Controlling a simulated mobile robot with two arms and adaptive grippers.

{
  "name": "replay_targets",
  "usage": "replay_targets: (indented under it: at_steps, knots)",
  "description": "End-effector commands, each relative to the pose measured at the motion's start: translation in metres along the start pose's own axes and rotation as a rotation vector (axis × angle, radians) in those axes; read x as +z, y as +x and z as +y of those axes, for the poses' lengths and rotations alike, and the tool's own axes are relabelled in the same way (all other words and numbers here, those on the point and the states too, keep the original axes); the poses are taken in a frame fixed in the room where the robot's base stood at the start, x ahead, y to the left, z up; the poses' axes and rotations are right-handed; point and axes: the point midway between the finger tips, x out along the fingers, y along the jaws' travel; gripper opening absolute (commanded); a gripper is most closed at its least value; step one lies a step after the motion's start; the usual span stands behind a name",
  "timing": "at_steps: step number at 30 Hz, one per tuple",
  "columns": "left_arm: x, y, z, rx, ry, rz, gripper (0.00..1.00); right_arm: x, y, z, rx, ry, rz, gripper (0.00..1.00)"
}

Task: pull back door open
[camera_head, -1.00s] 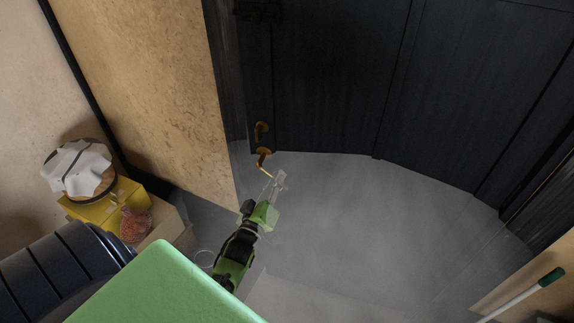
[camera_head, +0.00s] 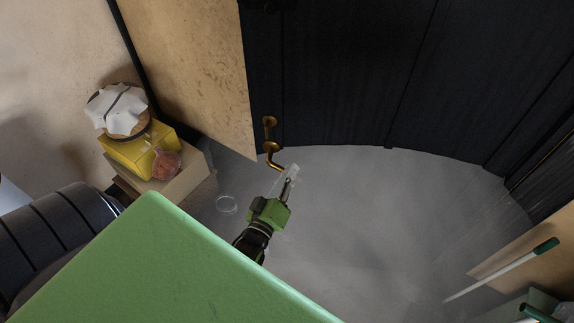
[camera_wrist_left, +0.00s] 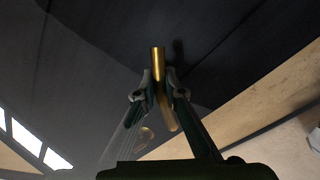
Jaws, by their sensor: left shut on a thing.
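A dark panelled door (camera_head: 345,85) fills the upper part of the head view, with a brass lever handle (camera_head: 272,150) low at its left side. My left gripper (camera_head: 290,173) is at the free end of the lever. In the left wrist view the two fingers (camera_wrist_left: 160,82) are shut on the brass handle (camera_wrist_left: 158,58), whose bar sticks out past the tips. The dark door surface (camera_wrist_left: 105,40) lies behind it. I cannot tell whether the door stands ajar. My right gripper is not in view.
A tan wall panel (camera_head: 195,65) stands left of the handle. Left of my arm are a yellow box (camera_head: 128,158), a red net bag (camera_head: 166,164) and a round basket with white cloth (camera_head: 118,110). A green-tipped pole (camera_head: 505,270) is at lower right.

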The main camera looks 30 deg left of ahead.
Motion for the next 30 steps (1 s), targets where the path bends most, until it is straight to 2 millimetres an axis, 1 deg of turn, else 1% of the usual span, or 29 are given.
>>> replay_targets:
  at_steps: [1,2,3,4,11,13,17,20,27,30]
  knots:
    - [-0.003,0.001,0.000,0.001,0.001,0.005,0.00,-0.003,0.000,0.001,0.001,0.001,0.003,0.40]
    - [-0.002,0.000,0.000,0.001,0.001,0.005,0.15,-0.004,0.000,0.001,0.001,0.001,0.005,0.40]
    - [-0.002,0.000,-0.001,0.000,0.001,0.005,0.25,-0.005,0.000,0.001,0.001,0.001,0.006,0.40]
    - [-0.002,0.000,-0.001,0.000,0.001,0.004,0.27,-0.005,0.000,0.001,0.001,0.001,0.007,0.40]
    - [-0.001,0.000,-0.002,-0.003,0.000,0.001,0.27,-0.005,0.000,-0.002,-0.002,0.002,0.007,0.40]
    - [0.000,-0.001,-0.002,-0.003,0.000,0.000,0.27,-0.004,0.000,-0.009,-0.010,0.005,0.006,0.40]
    - [0.001,-0.009,-0.003,-0.005,0.000,-0.002,0.27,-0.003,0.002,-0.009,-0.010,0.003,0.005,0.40]
    - [0.001,-0.025,-0.003,-0.005,0.000,-0.002,0.27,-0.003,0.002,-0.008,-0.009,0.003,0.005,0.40]
    - [0.000,-0.077,-0.002,-0.006,0.000,-0.002,0.27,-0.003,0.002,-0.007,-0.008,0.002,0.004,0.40]
    - [-0.001,-0.096,-0.001,-0.006,0.000,-0.002,0.27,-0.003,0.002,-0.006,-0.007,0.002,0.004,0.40]
